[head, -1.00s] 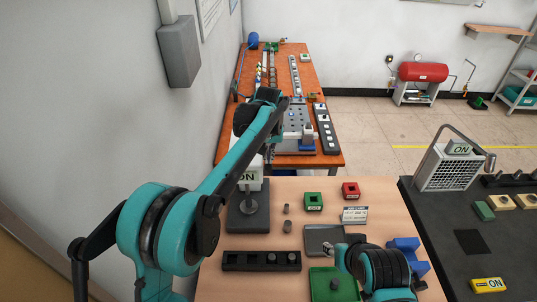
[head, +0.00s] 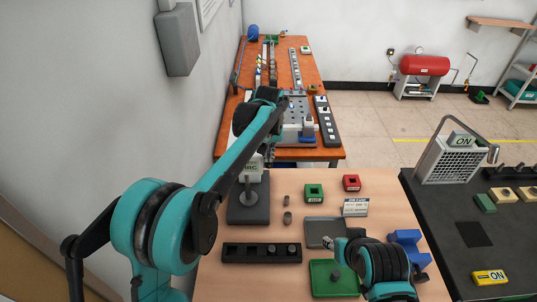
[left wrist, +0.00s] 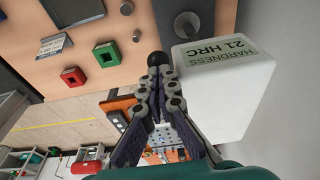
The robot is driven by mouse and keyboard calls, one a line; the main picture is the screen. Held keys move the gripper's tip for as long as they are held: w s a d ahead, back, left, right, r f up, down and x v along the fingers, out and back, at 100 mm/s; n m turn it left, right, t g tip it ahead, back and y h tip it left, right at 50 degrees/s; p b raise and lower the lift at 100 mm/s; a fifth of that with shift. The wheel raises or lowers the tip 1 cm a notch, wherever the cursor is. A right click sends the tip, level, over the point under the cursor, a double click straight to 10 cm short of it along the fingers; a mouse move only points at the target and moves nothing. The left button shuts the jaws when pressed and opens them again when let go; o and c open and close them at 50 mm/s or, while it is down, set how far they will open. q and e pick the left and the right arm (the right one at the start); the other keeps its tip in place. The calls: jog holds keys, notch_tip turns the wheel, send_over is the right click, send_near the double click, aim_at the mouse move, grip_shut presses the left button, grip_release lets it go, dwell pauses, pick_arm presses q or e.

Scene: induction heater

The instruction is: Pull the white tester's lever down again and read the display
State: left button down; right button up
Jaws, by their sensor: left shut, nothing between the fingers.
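The white tester (left wrist: 225,95) fills the right of the left wrist view; its display (left wrist: 217,52) reads "HARDNESS 21 HRC". In the head view the tester (head: 251,170) stands on a dark base (head: 247,208), partly behind my left arm. A black ball knob (left wrist: 160,58), seemingly the lever's end, sits beside the tester. My left gripper (left wrist: 159,68) is shut and empty, its fingertips at the knob; whether they touch it I cannot tell. The rest of the lever is hidden. My right gripper (head: 338,246) is over the green tray (head: 328,286); its jaws are unclear.
Green (head: 313,192) and red (head: 351,183) square blocks, a small sign (head: 355,207) and small grey cylinders (head: 287,217) lie right of the tester. A black holed rack (head: 235,255) lies in front. An orange table (head: 333,158) stands behind.

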pick_arm(q)
jog(key=shift+w+r, duration=0.1)
jog(key=shift+r, duration=0.05)
jog(key=r+p, duration=0.1)
jog(key=w+r+p, duration=0.1)
jog(key=r+p, duration=0.1)
jog(key=shift+w+r, duration=0.3)
jog(key=shift+f, duration=0.1)
jog(key=w+r+p, duration=0.4)
jog(key=shift+w+p, duration=0.25)
jog(key=shift+p, duration=0.15)
jog(key=shift+r, duration=0.15)
